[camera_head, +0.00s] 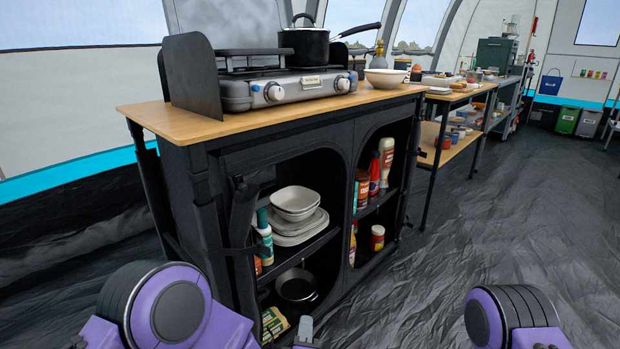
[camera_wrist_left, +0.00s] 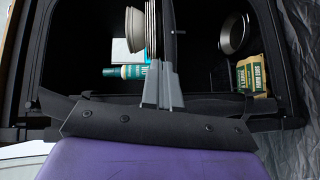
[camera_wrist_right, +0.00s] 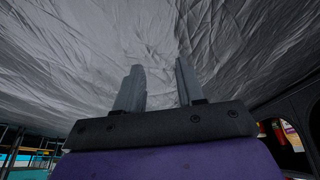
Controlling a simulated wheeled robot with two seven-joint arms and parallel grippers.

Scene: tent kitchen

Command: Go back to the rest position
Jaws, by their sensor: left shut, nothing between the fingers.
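My left gripper (camera_head: 305,330) shows at the bottom of the head view, in front of the black cabinet (camera_head: 325,175). In the left wrist view its fingers (camera_wrist_left: 163,85) are close together with nothing between them, facing the open cabinet compartment. My right gripper is out of the head view, where only a purple part of my right arm shows at the lower right. In the right wrist view its fingers (camera_wrist_right: 158,85) are apart and empty, over the dark wrinkled floor (camera_wrist_right: 150,40).
The cabinet shelves hold stacked white dishes (camera_head: 298,215), bottles (camera_head: 386,160) and a pan (camera_head: 296,286). A stove (camera_head: 275,90) with a black pot (camera_head: 305,46) stands on top. A table (camera_head: 455,95) with food stands beyond. The floor (camera_head: 540,220) at right is clear.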

